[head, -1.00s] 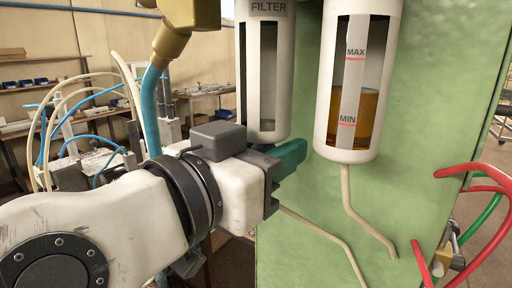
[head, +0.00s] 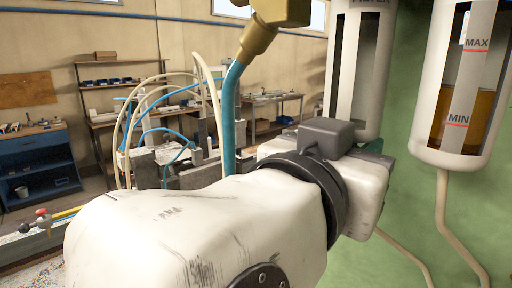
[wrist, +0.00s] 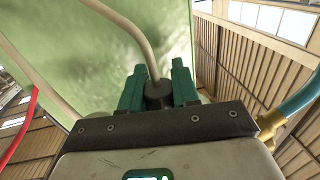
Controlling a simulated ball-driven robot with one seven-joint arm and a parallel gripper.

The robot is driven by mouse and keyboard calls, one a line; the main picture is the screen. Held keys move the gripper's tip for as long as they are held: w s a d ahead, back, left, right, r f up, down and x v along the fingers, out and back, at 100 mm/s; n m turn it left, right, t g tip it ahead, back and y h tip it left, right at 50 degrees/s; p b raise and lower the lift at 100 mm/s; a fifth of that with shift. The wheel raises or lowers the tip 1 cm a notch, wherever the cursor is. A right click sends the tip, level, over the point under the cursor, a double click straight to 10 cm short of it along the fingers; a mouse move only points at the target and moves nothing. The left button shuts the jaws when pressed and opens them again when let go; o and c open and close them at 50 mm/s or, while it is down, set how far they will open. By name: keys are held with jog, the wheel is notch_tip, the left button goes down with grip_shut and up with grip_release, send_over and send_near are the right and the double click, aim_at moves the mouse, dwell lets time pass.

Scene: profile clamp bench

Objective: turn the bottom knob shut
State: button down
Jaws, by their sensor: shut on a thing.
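My gripper (wrist: 158,82) shows in the wrist view with two green fingers, one on each side of a dark round knob (wrist: 158,97). The fingers are closed on the knob, and a beige drain tube (wrist: 137,34) runs from it. In the head view my gripper (head: 372,147) is just below the white filter bowl (head: 343,108), and only a bit of green finger shows past my wrist. The knob is hidden there. How far the knob is turned cannot be told.
A second white bowl (head: 424,105) with amber liquid and MAX and MIN marks hangs to the right. Both are in front of a green panel (head: 400,210). A blue hose (head: 229,120) and brass fitting (head: 256,38) are close to my arm. Benches stand behind.

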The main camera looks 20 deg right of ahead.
jog(key=c, duration=0.8)
grip_release()
jog(key=shift+c, duration=0.2)
jog(key=b+v, duration=0.3)
jog(key=v, duration=0.8)
jog(key=shift+f, duration=0.2)
